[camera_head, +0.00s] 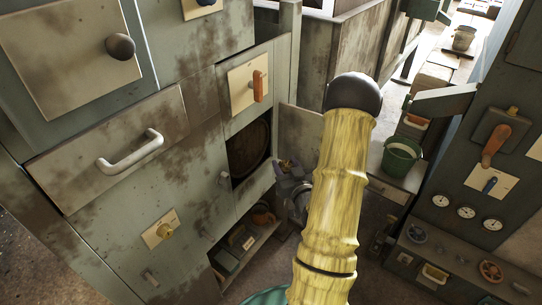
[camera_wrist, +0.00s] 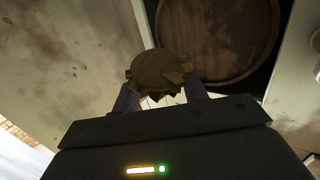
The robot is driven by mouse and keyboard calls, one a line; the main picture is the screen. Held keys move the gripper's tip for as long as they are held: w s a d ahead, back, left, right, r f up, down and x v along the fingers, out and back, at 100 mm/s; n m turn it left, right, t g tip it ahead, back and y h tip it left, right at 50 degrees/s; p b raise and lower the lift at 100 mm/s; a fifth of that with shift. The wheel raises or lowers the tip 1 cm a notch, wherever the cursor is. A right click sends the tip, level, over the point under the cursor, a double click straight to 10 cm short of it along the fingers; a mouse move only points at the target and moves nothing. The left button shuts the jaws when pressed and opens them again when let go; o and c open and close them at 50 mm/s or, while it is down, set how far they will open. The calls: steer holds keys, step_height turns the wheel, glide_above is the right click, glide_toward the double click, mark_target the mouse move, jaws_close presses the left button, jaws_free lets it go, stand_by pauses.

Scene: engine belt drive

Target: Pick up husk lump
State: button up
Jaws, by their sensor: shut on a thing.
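In the wrist view, the husk lump (camera_wrist: 158,68) is a tan-brown, rough-edged piece. My gripper (camera_wrist: 163,86) is shut on it, with one finger on each side. The lump stands out past the fingertips, in front of a dark opening with a round brown disc (camera_wrist: 225,35) inside. In the head view, my gripper (camera_head: 288,178) is partly seen beside the open hatch (camera_head: 250,150) of the green-grey machine. The lump cannot be made out clearly there.
The hatch door (camera_head: 301,138) stands open to the right of the opening. Below is a low shelf (camera_head: 240,258) with several items. A green bucket (camera_head: 401,158) stands on a bench to the right. A panel with gauges (camera_head: 465,212) and an orange lever (camera_head: 493,143) is at far right.

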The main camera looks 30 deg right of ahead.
steer(key=shift+s+d, duration=0.25)
steer(key=shift+s, duration=0.4)
steer(key=shift+a, duration=0.1)
